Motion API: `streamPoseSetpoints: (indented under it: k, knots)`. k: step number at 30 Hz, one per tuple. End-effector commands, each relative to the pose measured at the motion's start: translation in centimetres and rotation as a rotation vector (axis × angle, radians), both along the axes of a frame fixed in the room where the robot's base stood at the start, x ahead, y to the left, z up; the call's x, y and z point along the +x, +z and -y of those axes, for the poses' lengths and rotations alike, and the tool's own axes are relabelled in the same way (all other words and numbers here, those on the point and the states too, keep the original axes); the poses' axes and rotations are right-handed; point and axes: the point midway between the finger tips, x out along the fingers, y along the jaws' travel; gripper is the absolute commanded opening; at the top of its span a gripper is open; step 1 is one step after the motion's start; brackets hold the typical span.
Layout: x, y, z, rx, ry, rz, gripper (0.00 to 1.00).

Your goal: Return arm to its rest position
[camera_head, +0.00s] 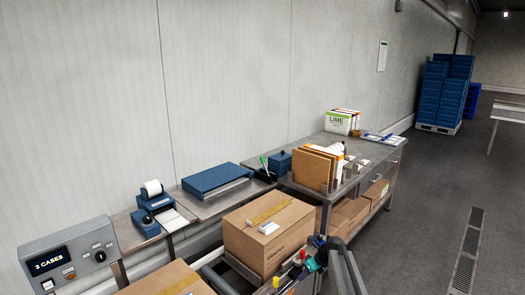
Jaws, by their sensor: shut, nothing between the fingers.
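No part that I can make out as my gripper shows in the head view. Dark grey curved bars (345,268) rise at the bottom edge, right of centre; I cannot tell whether they belong to my arm. A taped brown carton (262,248) sits closed with a white label, left of these bars. A second taped carton (172,281) is cut off by the bottom edge.
Small coloured items (305,264) crowd beside the bars. A control box (68,262) reads "3 CASES". A label printer (153,190) and blue-topped unit (216,179) line the wall. A steel bench (376,153) holds a LIME box (340,122).

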Motion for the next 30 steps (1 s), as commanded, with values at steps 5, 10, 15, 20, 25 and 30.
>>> streamPoseSetpoints:
  k: [5, 10, 15, 20, 25, 30]
  knots:
    - [-6.3, -5.9, -2.2, -0.018, 0.044, -0.082, 0.00]
    - [-12.4, -10.5, -3.7, -0.053, 0.141, -0.136, 0.00]
    - [-19.1, -14.6, -4.8, -0.092, 0.287, -0.176, 0.00]
    - [-25.9, -17.6, -5.4, -0.126, 0.463, -0.202, 0.00]
    - [-33.3, -19.9, -5.6, -0.152, 0.692, -0.218, 0.00]
    - [-39.8, -21.2, -5.5, -0.160, 0.934, -0.218, 0.00]
